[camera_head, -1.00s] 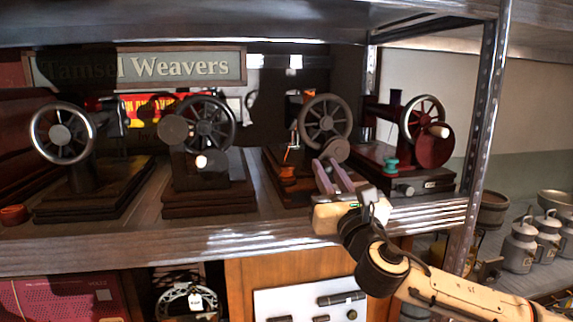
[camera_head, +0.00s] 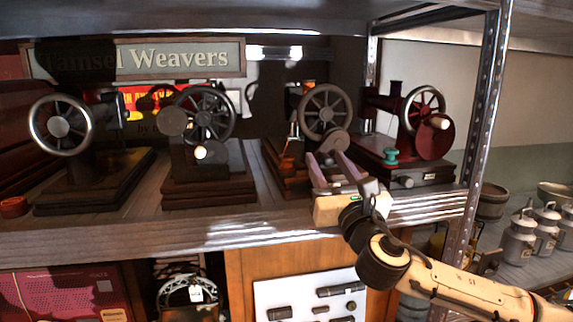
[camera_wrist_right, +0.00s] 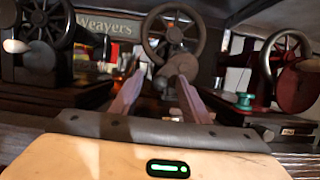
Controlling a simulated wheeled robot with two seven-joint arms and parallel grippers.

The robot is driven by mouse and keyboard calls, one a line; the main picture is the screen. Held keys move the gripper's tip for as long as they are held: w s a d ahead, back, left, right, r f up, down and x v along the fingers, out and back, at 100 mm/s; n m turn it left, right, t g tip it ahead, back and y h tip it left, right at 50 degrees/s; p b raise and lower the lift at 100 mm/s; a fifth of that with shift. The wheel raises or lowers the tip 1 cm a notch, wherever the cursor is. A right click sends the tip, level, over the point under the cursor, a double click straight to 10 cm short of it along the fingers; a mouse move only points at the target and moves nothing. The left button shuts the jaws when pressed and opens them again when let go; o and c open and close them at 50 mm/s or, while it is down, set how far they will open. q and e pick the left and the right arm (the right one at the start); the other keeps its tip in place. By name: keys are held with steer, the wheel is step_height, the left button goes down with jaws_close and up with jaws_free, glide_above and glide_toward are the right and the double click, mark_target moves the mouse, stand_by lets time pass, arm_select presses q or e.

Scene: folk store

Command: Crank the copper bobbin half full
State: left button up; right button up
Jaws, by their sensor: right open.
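A hand-cranked winder stands third from the left on the shelf, with a spoked wheel (camera_head: 325,110) and a grey crank disc (camera_head: 335,142) low on its front. A small copper-orange piece (camera_head: 293,146) shows at its left side; I cannot tell how much is wound on it. My right gripper (camera_head: 325,160) is open in front of this winder, its two pinkish fingers reaching up towards the disc. In the right wrist view the fingertips (camera_wrist_right: 160,80) are apart, with the crank disc (camera_wrist_right: 181,66) just beyond them. The crank's handle is not clear. My left gripper is not in view.
Two dark winders (camera_head: 62,125) (camera_head: 205,118) stand to the left and a red one (camera_head: 425,122) with a green spool (camera_head: 390,156) to the right. The metal shelf edge (camera_head: 150,243) runs below my gripper. A shelf post (camera_head: 481,130) rises right of the red winder.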

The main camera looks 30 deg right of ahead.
steer(key=b+v, duration=0.2)
steer(key=v, duration=0.6)
steer(key=shift+s, duration=0.3)
steer(key=shift+f, duration=0.15)
stand_by(0.4)
steer(key=a+f+m+g+y, duration=0.2)
steer(key=a+f+m, duration=0.15)
steer(key=f, duration=0.75)
steer(key=s+a+f+m+g+y, duration=0.1)
steer(key=a+f+m+g+y, duration=0.3)
steer(key=f, duration=0.8)
steer(key=a+f+m+g, duration=0.1)
steer(key=f+m, duration=0.5)
steer(key=f, duration=0.5)
steer(key=s+a+f+m+g+y, duration=0.1)
steer(key=s+a+f+m+g, duration=0.1)
steer(key=s+a+f+m, duration=0.3)
steer(key=s+a+f+m+g+y, duration=0.2)
steer(key=s+a+f+m, duration=0.4)
steer(key=s+f+m, duration=0.6)
step_height(320, 180, down, 4)
steer(key=shift+s+f+g, duration=0.15)
steer(key=shift+s+g, duration=0.25)
steer(key=shift+s, duration=0.75)
steer(key=shift+d, duration=0.15)
